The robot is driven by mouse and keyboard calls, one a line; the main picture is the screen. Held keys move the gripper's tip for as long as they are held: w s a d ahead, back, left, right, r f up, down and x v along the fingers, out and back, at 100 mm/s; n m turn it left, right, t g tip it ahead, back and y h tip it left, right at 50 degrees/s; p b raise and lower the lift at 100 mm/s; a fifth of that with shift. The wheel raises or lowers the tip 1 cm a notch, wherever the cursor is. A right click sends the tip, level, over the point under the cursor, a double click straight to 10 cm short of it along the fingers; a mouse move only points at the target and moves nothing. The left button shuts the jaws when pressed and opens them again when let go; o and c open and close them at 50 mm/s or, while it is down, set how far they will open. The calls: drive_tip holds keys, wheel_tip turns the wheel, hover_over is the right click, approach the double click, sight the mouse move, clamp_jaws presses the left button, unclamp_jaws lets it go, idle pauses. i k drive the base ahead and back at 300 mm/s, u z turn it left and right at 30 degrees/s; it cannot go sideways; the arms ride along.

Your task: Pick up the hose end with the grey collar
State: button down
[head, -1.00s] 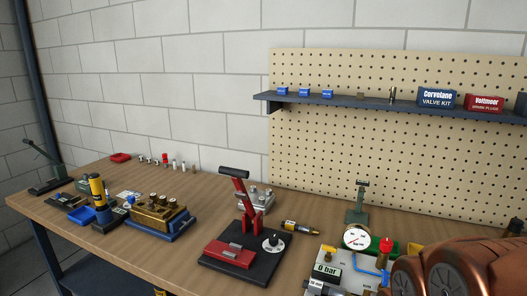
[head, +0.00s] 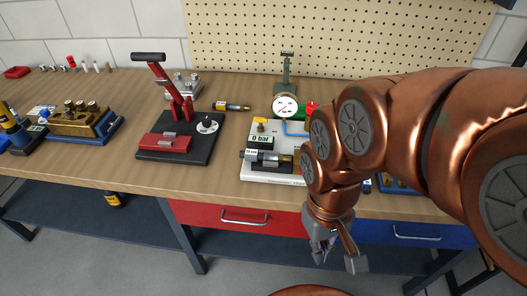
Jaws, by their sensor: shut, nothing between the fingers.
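Two hose-like fittings lie on the bench. The other is a grey cylinder (head: 262,156) with a brass end, lying across the white gauge board. I cannot tell for sure which has the grey collar. My gripper (head: 338,258) hangs in front of the bench, below the top's front edge and before the drawers. It points down, shut and empty, apart from both fittings. My copper arm hides the bench's right part.
The red-lever press (head: 178,140) stands mid-bench, with the gauge (head: 286,107) on its board to the right. A brass block on a blue base (head: 85,125) is at left. Red (head: 240,218) and blue drawers are under the top. Bare wood lies left of the press.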

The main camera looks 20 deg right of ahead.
sight(251, 156)
drive_tip(key=k, duration=1.1)
drive_tip(key=u, duration=1.2)
drive_tip(key=i, duration=1.55)
drive_tip(key=z, duration=0.25)
